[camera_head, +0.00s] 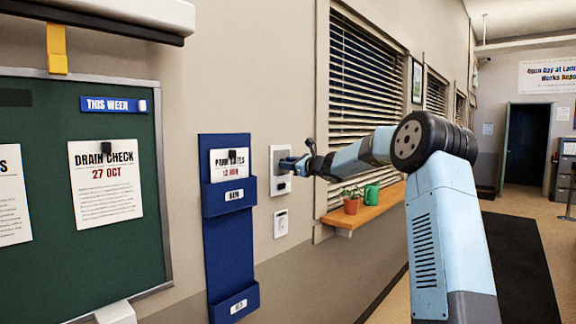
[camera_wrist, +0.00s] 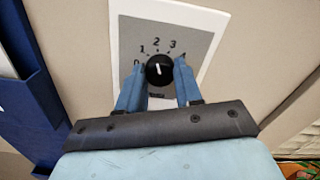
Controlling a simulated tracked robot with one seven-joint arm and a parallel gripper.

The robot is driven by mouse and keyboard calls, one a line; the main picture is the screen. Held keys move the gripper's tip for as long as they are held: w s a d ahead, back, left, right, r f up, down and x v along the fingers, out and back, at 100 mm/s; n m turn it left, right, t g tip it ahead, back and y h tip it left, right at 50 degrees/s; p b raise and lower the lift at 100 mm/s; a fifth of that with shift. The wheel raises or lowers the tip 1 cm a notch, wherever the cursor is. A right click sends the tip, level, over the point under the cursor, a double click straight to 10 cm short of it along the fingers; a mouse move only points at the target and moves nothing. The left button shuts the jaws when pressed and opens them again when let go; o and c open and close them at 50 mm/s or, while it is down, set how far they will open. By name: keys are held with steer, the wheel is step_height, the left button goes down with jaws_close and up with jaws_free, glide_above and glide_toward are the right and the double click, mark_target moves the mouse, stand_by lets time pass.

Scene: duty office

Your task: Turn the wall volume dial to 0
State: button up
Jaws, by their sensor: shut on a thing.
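The volume dial (camera_wrist: 158,70) is a round black knob on a grey plate with a white surround. In the wrist view the numbers 0 to 4 arc from its left over the top to its right. A white line on the knob points up, slightly left, roughly toward the 2. My gripper (camera_wrist: 161,75) has one blue finger on each side of the knob and is shut on it. In the head view my gripper (camera_head: 290,164) is at the wall plate (camera_head: 282,185) and hides the knob.
A blue wall pocket (camera_head: 229,235) hangs just left of the dial. A white switch plate (camera_head: 281,223) is below it. To the right, an orange sill (camera_head: 378,209) holds a potted plant (camera_head: 351,203) and a green mug (camera_head: 371,193) under a blinded window.

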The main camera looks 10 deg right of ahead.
steer(key=n, duration=1.3)
steer(key=shift+s+a+f+n, duration=0.1)
steer(key=shift+a+f+n, duration=0.05)
steer(key=shift+f+n, duration=0.25)
stand_by(0.5)
steer(key=o, duration=1)
steer(key=shift+r, duration=0.1)
steer(key=shift+o, duration=0.2)
steer(key=shift+r, duration=0.1)
steer(key=v, duration=1.3)
steer(key=shift+s+d, duration=0.3)
steer(key=shift+a, duration=0.1)
